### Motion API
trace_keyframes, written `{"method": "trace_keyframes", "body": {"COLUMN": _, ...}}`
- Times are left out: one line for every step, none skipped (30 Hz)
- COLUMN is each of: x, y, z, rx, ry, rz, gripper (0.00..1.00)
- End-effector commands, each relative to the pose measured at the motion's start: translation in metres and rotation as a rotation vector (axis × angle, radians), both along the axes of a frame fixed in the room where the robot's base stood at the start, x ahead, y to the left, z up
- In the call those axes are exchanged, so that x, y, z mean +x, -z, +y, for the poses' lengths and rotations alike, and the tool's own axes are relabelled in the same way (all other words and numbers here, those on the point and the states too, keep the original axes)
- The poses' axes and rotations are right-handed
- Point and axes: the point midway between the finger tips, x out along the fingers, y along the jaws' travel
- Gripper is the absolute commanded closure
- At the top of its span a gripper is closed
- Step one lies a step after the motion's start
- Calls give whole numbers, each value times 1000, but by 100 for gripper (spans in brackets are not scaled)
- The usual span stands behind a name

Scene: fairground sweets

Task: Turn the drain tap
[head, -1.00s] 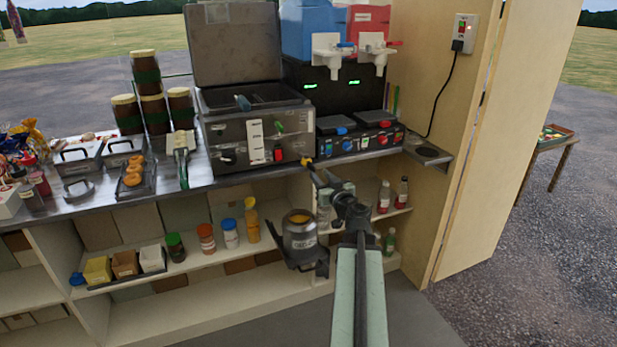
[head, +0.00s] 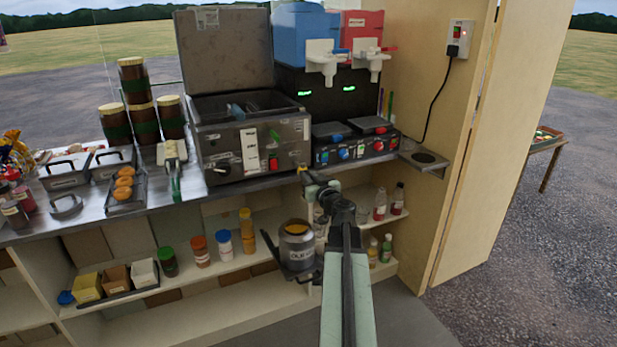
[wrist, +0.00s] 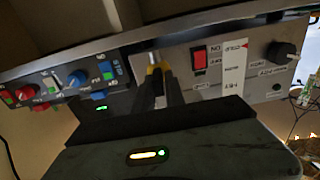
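The steel fryer (head: 240,150) stands on the counter. A small yellow tap part (head: 303,168) shows at its lower right front corner; I take it for the drain tap. In the wrist view, which is tilted and upside down, this yellow part (wrist: 154,68) with a pale metal stub lies at the tips of my gripper (wrist: 160,80). The dark fingers are close together, and I cannot tell whether they grip it. In the head view my gripper (head: 312,178) reaches the fryer's corner. The fryer's red switch (wrist: 199,61) and printed strip (wrist: 234,65) show beside the fingers.
The hot plates (head: 355,142) stand right of the fryer. A grey pot (head: 297,248) is below the counter, close left of my arm. Bottles (head: 380,204) stand on the shelf to the right. The counter edge runs just beside my gripper.

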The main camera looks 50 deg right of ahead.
Motion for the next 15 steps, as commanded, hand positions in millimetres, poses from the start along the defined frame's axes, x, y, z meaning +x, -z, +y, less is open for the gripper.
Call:
{"method": "trace_keyframes", "body": {"x": 2, "y": 0, "z": 3, "rx": 1, "ry": -11, "rz": 0, "gripper": 100}}
{"method": "trace_keyframes", "body": {"x": 1, "y": 0, "z": 2, "rx": 1, "ry": -10, "rz": 0, "gripper": 100}}
{"method": "trace_keyframes", "body": {"x": 1, "y": 0, "z": 2, "rx": 1, "ry": -10, "rz": 0, "gripper": 100}}
{"method": "trace_keyframes", "body": {"x": 0, "y": 0, "z": 2, "rx": 1, "ry": -10, "rz": 0, "gripper": 100}}
{"method": "trace_keyframes", "body": {"x": -7, "y": 0, "z": 2, "rx": 1, "ry": 2, "rz": 0, "gripper": 100}}
{"method": "trace_keyframes", "body": {"x": -5, "y": 0, "z": 1, "rx": 2, "ry": -2, "rz": -1, "gripper": 100}}
{"method": "trace_keyframes", "body": {"x": -4, "y": 0, "z": 0, "rx": 3, "ry": -3, "rz": -1, "gripper": 100}}
{"method": "trace_keyframes", "body": {"x": -3, "y": 0, "z": 0, "rx": 5, "ry": -4, "rz": -2, "gripper": 100}}
{"method": "trace_keyframes", "body": {"x": -3, "y": 0, "z": -1, "rx": 8, "ry": -5, "rz": -3, "gripper": 100}}
{"method": "trace_keyframes", "body": {"x": -3, "y": 0, "z": -1, "rx": 13, "ry": -5, "rz": -5, "gripper": 100}}
{"method": "trace_keyframes", "body": {"x": -2, "y": 0, "z": -1, "rx": 19, "ry": -5, "rz": -7, "gripper": 100}}
{"method": "trace_keyframes", "body": {"x": -2, "y": 0, "z": -1, "rx": 28, "ry": -5, "rz": -11, "gripper": 100}}
{"method": "trace_keyframes", "body": {"x": -2, "y": 0, "z": -1, "rx": 34, "ry": -5, "rz": -14, "gripper": 100}}
{"method": "trace_keyframes", "body": {"x": -2, "y": 0, "z": -2, "rx": 39, "ry": -5, "rz": -16, "gripper": 100}}
{"method": "trace_keyframes", "body": {"x": -2, "y": 0, "z": -2, "rx": 43, "ry": -5, "rz": -17, "gripper": 100}}
